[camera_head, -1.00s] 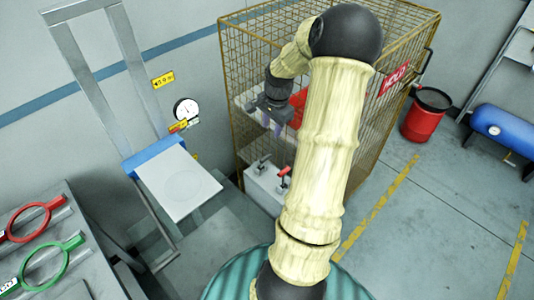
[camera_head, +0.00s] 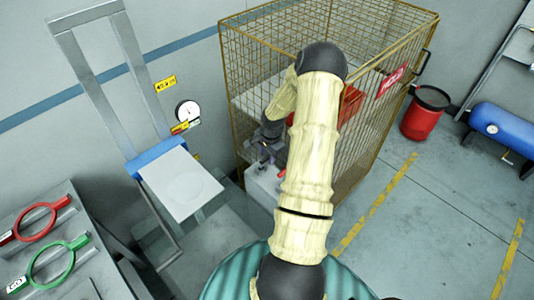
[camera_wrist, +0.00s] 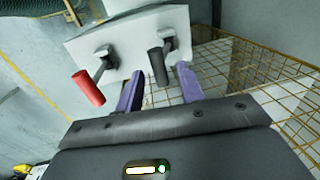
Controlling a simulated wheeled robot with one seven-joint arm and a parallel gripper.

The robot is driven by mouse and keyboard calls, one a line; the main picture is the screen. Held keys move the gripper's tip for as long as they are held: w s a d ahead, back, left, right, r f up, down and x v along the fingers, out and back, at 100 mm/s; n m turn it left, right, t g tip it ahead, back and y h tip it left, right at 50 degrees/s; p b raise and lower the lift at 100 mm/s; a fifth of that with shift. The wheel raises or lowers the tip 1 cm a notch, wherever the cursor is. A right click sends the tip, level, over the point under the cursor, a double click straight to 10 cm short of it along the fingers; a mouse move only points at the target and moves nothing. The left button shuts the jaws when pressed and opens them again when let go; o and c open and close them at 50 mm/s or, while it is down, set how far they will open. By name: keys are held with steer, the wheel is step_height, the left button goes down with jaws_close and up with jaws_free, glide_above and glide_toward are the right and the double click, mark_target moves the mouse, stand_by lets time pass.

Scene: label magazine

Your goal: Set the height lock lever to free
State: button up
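A pale control box (camera_wrist: 125,38) carries two levers in the wrist view. One lever has a red handle (camera_wrist: 88,88) on the left; the other has a black handle (camera_wrist: 157,66) on the right. No readable label shows which one is the height lock lever. My gripper (camera_wrist: 159,76) has two purple fingers, open and apart. The black handle appears between the fingertips; whether they touch it I cannot tell. The red handle is outside the left finger. In the head view the box (camera_head: 264,188) stands below my gripper, and my arm hides most of the levers.
A wire cage (camera_head: 370,120) stands close behind and right of the box. A lift frame with a white platform (camera_head: 182,185) is to the left, below a round gauge (camera_head: 187,111). A red bin (camera_head: 426,115) and open floor are to the right.

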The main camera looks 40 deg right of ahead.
steer(key=shift+f, duration=0.2)
steer(key=shift+c, duration=0.2)
jaws_close()
